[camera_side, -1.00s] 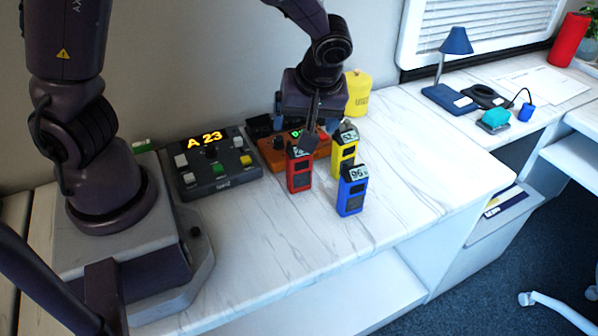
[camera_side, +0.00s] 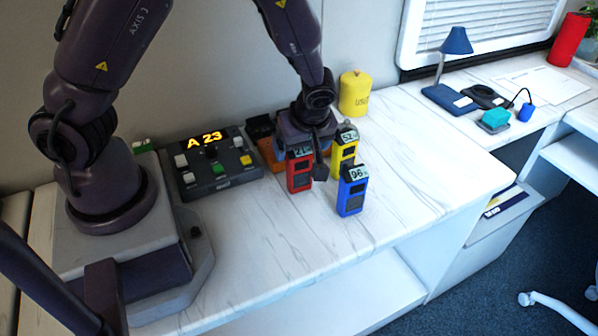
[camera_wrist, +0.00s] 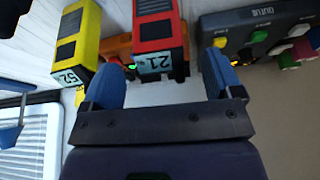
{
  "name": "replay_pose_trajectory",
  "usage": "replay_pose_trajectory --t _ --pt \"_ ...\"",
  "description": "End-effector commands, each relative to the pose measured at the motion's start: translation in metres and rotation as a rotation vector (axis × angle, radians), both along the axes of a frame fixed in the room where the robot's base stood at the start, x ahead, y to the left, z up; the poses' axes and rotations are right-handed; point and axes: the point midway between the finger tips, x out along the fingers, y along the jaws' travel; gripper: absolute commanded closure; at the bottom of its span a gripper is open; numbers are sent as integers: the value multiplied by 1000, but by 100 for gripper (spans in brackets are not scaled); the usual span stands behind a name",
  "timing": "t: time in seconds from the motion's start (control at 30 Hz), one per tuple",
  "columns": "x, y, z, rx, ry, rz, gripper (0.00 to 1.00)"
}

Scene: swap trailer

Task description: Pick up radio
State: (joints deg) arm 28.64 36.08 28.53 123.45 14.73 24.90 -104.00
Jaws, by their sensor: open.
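The red radio (camera_side: 299,170) stands upright on the white table, its display reading 21. The yellow radio (camera_side: 343,148), reading 52, stands behind it to the right, and the blue radio (camera_side: 351,192), reading 96, stands in front to the right. My gripper (camera_side: 319,168) is low by the red radio, at its right side in the side view, partly covering it. In the wrist view my open gripper (camera_wrist: 160,85) has its blue fingers apart, with the red radio (camera_wrist: 158,35) showing between and beyond them. The yellow radio (camera_wrist: 77,40) is left of the fingers. Contact cannot be told.
A dark button panel (camera_side: 213,170) lit "A 23" sits left of the radios. An orange device (camera_side: 266,152) is behind my gripper. A yellow canister (camera_side: 354,94) stands at the wall. A blue lamp (camera_side: 456,45) is further right. The table's right front is clear.

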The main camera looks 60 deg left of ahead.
Motion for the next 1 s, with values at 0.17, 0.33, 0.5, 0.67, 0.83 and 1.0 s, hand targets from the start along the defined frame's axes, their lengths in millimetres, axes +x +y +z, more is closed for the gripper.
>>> replay_pose_trajectory --t 0.17,0.33,0.5,0.67,0.83,1.0 --pt "1 9 -25 2 1 2 15" --pt "1 11 -32 0 0 0 15" --pt "2 11 -32 0 -1 0 17" --pt "1 11 -31 0 0 0 54" --pt "1 11 -31 0 0 0 91" --pt "2 11 -31 0 -1 1 91"
